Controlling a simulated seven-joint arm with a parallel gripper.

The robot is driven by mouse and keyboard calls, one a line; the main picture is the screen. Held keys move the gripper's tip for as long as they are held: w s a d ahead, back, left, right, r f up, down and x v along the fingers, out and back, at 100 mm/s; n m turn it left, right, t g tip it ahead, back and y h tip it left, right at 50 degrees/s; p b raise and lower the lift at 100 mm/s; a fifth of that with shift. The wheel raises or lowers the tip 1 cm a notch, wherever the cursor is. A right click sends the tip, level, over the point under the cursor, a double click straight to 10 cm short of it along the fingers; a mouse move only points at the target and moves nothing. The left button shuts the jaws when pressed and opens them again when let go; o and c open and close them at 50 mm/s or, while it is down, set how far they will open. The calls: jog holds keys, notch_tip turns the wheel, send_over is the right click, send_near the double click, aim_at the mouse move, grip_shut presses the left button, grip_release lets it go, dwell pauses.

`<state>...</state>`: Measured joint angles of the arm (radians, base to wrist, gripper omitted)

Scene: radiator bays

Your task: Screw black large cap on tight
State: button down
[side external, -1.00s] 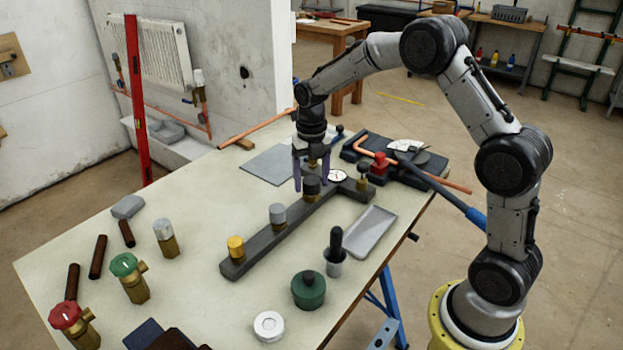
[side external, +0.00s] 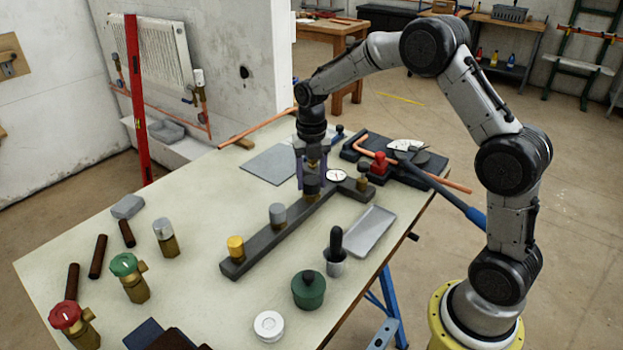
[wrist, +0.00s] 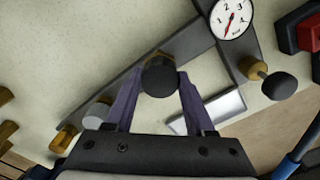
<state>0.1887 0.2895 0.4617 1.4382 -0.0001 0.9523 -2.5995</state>
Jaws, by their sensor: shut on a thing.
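The black large cap (side external: 312,184) sits upright on a fitting of the dark manifold bar (side external: 250,255). In the wrist view the cap (wrist: 160,78) shows as a dark round top between the fingertips, with a little brass showing behind it. My gripper (side external: 312,180) points down over the cap, with a purple finger on each side. In the wrist view my gripper (wrist: 158,85) has both fingertips against the cap's sides. How far the cap is threaded on cannot be seen.
A pressure gauge (side external: 337,175) is close behind the gripper. A grey tray (side external: 369,231), a dropper pot (side external: 335,252) and a green pot (side external: 308,290) stand nearby.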

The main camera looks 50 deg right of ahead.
jog(key=m, duration=0.7)
jog(key=shift+m, duration=0.3)
jog(key=m, duration=0.3)
jog(key=shift+m, duration=0.4)
jog(key=m, duration=0.3)
jog(key=shift+m, duration=0.3)
jog(key=m, duration=0.3)
jog(key=shift+f+m, duration=0.1)
jog(key=shift+m, duration=0.3)
jog(key=m, duration=0.3)
jog(key=shift+m, duration=0.4)
jog(key=m, duration=0.6)
jog(key=shift+m, duration=0.3)
